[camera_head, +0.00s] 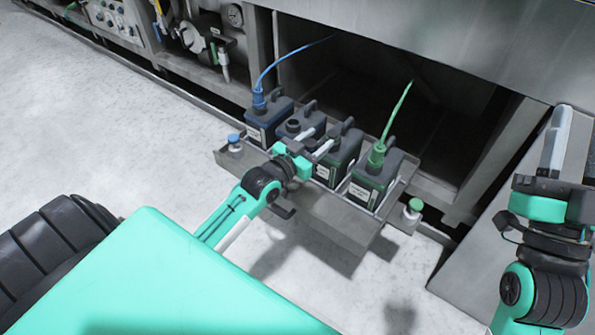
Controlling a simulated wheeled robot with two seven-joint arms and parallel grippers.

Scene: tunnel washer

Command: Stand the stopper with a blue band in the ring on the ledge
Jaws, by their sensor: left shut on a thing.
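A blue-topped stopper (235,141) with a pale lower part stands upright on the left end of the metal ledge. Whether a ring is around its foot is too small to tell. A green-topped stopper (413,208) stands on the right end of the ledge (335,217). My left gripper (316,141) is at the second and third canisters, well right of the blue-topped stopper. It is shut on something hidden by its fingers. My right gripper (554,135) is up at the right, away from the canisters; its fingers are seen edge-on.
Several dark canisters stand in a metal tray. A blue tube enters the leftmost canister (268,121), and a green tube enters the rightmost canister (375,184). The second canister (302,124) has an uncovered neck. The washer's metal housing rises behind; the floor at left is clear.

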